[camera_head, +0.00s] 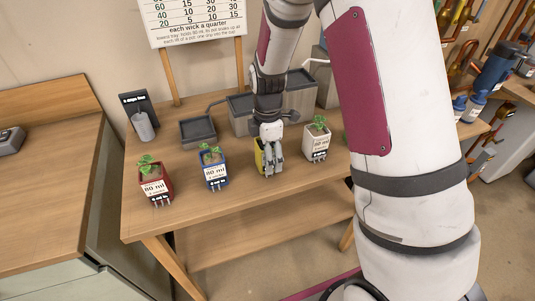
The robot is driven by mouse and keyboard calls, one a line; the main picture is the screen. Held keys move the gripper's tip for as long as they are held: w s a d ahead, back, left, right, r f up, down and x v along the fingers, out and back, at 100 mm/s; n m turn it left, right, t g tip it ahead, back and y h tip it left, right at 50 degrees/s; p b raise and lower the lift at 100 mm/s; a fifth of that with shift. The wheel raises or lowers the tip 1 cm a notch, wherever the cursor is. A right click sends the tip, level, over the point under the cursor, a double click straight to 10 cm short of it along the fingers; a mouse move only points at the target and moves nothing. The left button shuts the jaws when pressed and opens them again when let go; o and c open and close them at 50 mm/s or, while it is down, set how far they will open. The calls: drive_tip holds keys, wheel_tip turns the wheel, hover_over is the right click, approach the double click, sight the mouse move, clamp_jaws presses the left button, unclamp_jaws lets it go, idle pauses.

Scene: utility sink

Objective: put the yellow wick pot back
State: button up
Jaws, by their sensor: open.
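The yellow wick pot (259,160) stands on the wooden table in a row with the other pots, between the blue and the white one. My gripper (272,168) is open and points down right at the yellow pot. It covers most of the pot, including its plant and label. I cannot tell whether the fingers touch the pot or whether it rests fully on the table.
A red pot (155,185), a blue pot (214,170) and a white pot (316,142) hold small plants. Behind them stand a dark shallow tray (198,131), grey bins (299,95) and a small grey cylinder (144,126). The table's front strip is clear.

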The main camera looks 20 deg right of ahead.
drive_tip(key=shift+r, duration=0.1)
wheel_tip(320, 180, up, 12)
drive_tip(key=shift+r, duration=0.1)
drive_tip(key=s+r+m+t, duration=0.1)
drive_tip(key=s+r+m, duration=0.3)
drive_tip(key=s+m, duration=0.2)
drive_tip(key=s+r+m+t, duration=0.2)
drive_tip(key=s+r+m, duration=0.2)
drive_tip(key=s, duration=0.6)
drive_tip(key=s+r+m+t, duration=0.1)
drive_tip(key=s+r+m, duration=0.3)
drive_tip(key=s+m, duration=0.4)
drive_tip(key=shift+s+d+r, duration=0.15)
drive_tip(key=shift+s+r, duration=0.25)
drive_tip(key=shift+s, duration=0.2)
